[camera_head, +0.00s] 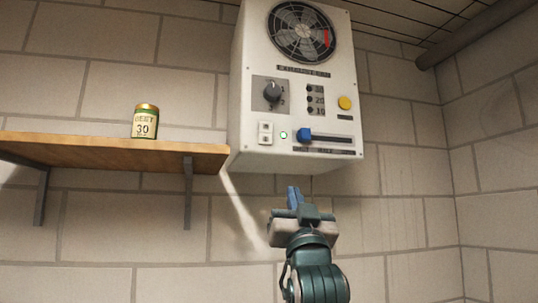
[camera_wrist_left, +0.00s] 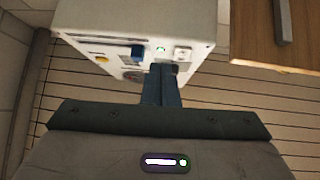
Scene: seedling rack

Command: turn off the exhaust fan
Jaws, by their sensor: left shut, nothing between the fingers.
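The exhaust fan unit (camera_head: 235,110) is a white wall box with a round dark fan grille (camera_head: 302,33) at its top. Its face has a black rotary knob (camera_head: 272,91), a yellow button (camera_head: 345,103), a blue slider (camera_head: 304,135), a white rocker switch (camera_head: 265,133) and a lit green light (camera_head: 284,134). In the left wrist view the box (camera_wrist_left: 190,20) shows upside down, with the rocker switch (camera_wrist_left: 182,54) and green light (camera_wrist_left: 160,49) just beyond the fingers. My left gripper (camera_head: 294,192) is shut and empty below the box, apart from it. My right gripper is not in view.
A wooden shelf (camera_head: 100,150) on metal brackets is left of the box, with a green and gold can (camera_head: 145,122) on it. A pipe (camera_head: 470,35) runs along the upper right. The wall right of the box is clear.

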